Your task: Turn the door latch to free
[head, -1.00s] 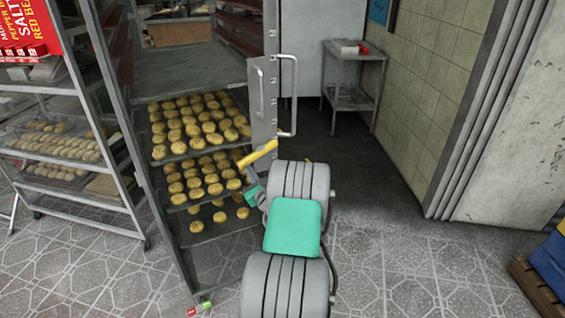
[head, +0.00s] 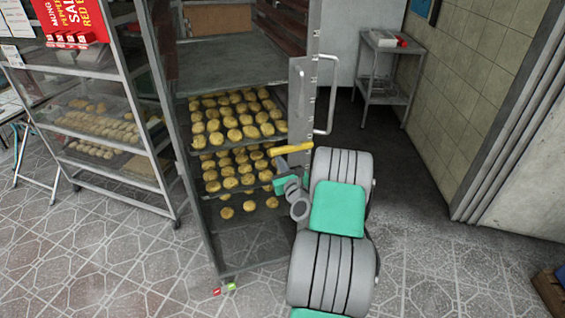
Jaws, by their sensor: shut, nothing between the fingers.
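The door (head: 301,125) shows as a narrow grey panel on the right side of the rack, with a bar handle (head: 332,95) on it. A yellow lever (head: 291,149), which looks like the latch, sticks out at the door's lower part and lies nearly level, its right end slightly higher. My gripper (head: 281,184) is a small teal and grey end just below the lever. It is shut and empty. My arm hides the area right of it, and I cannot tell whether the gripper touches the lever.
The rack (head: 185,170) holds trays of several round buns (head: 235,115). Another rack (head: 150,135) stands at left with more trays. A small metal table (head: 385,70) stands behind, near the tiled wall (head: 460,95). Tiled floor is open at the front left.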

